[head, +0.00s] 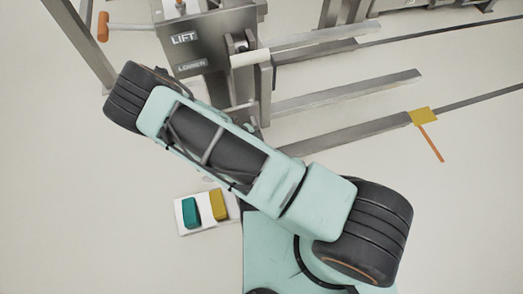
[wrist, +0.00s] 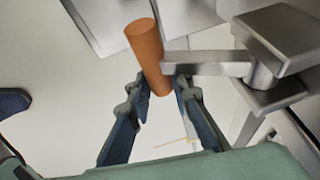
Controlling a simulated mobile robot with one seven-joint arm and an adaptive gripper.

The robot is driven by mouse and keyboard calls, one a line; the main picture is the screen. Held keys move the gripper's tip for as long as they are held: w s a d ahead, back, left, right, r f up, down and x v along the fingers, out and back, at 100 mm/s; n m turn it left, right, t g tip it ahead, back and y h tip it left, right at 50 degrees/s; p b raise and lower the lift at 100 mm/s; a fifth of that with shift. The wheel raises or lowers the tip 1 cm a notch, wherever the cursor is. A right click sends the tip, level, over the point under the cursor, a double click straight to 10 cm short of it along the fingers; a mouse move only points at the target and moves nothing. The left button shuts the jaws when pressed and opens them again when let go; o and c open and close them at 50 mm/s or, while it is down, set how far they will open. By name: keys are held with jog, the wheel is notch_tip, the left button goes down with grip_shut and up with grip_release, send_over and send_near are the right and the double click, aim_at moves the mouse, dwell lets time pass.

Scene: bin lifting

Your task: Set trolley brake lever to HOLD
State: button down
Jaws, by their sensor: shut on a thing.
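In the wrist view, an orange cylindrical grip (wrist: 146,48) sits on a short metal lever arm (wrist: 207,64). The arm runs right to a grey metal block (wrist: 285,35). My gripper (wrist: 161,86) has its two dark fingers either side of the grip's lower end and is shut on it. In the head view, my own arm hides the gripper and this grip. That view also shows an orange handle (head: 103,26) on a rod at the upper left, with no gripper at it; I cannot tell how it relates to the held grip. No HOLD mark is legible.
The steel trolley (head: 215,45) carries LIFT and LOWER labels. Its long metal forks (head: 345,92) stretch right over the pale floor. A white tray (head: 184,231) holding a teal and a yellow block lies below my arm. A yellow patch (head: 424,116) lies by a fork tip. Floor at left is clear.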

jog(key=shift+s+f, duration=0.15)
jog(key=shift+f, duration=0.6)
jog(key=shift+a, duration=0.1)
jog(key=shift+a, duration=0.15)
jog(key=c, duration=1.7)
grip_release()
jog(key=shift+c, duration=0.2)
jog(key=shift+w+a+r, duration=0.1)
jog(key=shift+w, duration=0.1)
jog(key=s+v, duration=0.1)
jog(key=v, duration=1.1)
jog(key=shift+d, duration=0.4)
